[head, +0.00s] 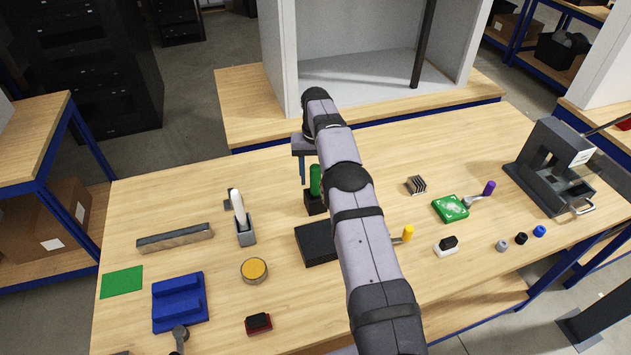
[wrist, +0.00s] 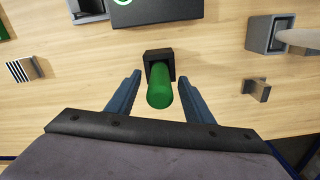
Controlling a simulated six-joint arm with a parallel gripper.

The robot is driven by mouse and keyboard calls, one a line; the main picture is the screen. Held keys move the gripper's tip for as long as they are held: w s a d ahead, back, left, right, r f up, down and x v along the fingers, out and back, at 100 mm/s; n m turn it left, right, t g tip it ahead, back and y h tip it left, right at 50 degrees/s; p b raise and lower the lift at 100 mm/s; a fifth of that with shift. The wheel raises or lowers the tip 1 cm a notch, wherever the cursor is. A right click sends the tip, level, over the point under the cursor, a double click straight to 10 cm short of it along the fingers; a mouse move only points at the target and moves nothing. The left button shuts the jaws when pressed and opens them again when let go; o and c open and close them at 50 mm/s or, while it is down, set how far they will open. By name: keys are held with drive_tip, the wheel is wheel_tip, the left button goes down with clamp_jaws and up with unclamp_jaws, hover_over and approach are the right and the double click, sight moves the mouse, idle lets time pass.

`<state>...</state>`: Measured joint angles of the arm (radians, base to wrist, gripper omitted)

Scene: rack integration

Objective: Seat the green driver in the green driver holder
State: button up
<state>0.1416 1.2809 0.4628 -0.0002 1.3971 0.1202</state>
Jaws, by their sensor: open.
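The green driver (head: 316,180) stands upright in the black green driver holder (head: 314,205), its handle above the rim. In the wrist view the driver (wrist: 160,90) points toward the camera, with its lower end inside the square opening of the holder (wrist: 151,57); how deep it sits is hidden. My gripper (wrist: 160,75) is open, one blue finger on each side of the driver, with visible gaps on both sides. In the head view my gripper (head: 304,172) is beside the driver, and my arm partly hides the area to the right.
A black box (head: 318,244) lies in front of the holder. A grey holder (head: 245,232) with a white-handled item stands to the left. A green board (head: 450,208) and a finned metal block (head: 416,185) lie to the right. The table behind the holder is mostly clear.

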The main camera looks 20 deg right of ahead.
sight(315, 168)
drive_tip(key=shift+r+p, duration=0.65)
drive_tip(key=shift+r, duration=2.1)
drive_tip(key=shift+s+a+r, duration=0.2)
drive_tip(key=shift+s+r, duration=0.05)
drive_tip(key=shift+r, duration=0.15)
drive_tip(key=s+a+r+n+b, duration=0.2)
drive_tip(key=s+a+b, duration=0.25)
drive_tip(key=s, duration=0.85)
drive_tip(key=s+a+f, duration=0.1)
drive_tip(key=s+f, duration=0.1)
drive_tip(key=s, duration=0.6)
drive_tip(key=s+a+f+b, duration=0.1)
drive_tip(key=s+f, duration=0.2)
drive_tip(key=s, duration=0.5)
drive_tip(key=s+a+f+n, duration=0.1)
drive_tip(key=s+f, duration=0.1)
drive_tip(key=s, duration=0.5)
drive_tip(key=shift+s+a+f+b, duration=0.3)
drive_tip(key=shift+s+f+b, duration=0.1)
